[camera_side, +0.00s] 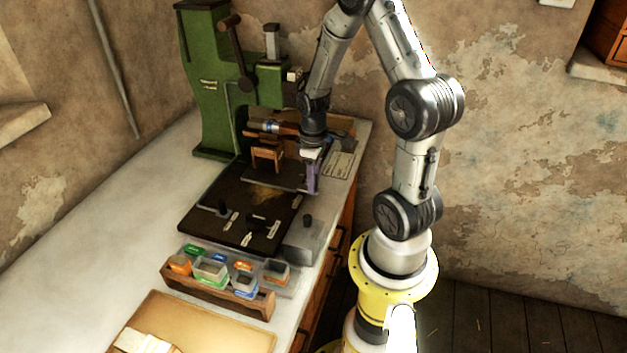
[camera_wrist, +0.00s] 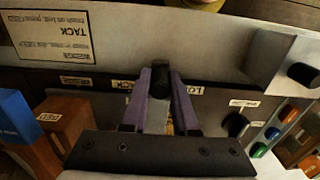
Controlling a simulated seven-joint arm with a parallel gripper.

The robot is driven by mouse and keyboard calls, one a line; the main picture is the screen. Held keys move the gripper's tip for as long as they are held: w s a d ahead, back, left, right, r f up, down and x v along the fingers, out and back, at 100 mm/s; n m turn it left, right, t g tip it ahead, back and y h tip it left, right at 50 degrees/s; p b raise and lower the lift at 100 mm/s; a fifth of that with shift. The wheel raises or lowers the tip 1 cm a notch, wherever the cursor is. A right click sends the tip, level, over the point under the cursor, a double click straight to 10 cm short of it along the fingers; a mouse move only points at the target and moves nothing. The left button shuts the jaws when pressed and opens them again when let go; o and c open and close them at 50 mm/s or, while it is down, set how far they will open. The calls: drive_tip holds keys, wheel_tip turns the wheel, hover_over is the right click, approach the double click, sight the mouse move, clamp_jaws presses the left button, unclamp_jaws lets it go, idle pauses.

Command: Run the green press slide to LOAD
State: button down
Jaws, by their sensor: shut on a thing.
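The green press (camera_side: 208,85) stands at the back of the bench in the side view. My gripper (camera_side: 312,188) points down at the bench's right edge, beside the dark base plate (camera_side: 232,200). In the wrist view my gripper (camera_wrist: 160,95) has its purple fingers closed on a black knob (camera_wrist: 160,80). Small labels lie along the strip behind the fingers; one, partly hidden by the right finger, reads "LO..." (camera_wrist: 197,90). The slide itself and its exact position are hard to tell, because my gripper covers that area.
A second black knob (camera_side: 307,220) stands on a grey block right of the plate. A wooden rack of small bins (camera_side: 215,285) is in front. A wooden stand (camera_side: 266,157) is near the press. A card reading "TACK" (camera_wrist: 52,35) lies at the wrist view's upper left.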

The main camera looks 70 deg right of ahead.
drive_tip(key=shift+a, duration=4.5)
drive_tip(key=shift+c, duration=0.4)
unclamp_jaws()
wheel_tip(320, 180, up, 8)
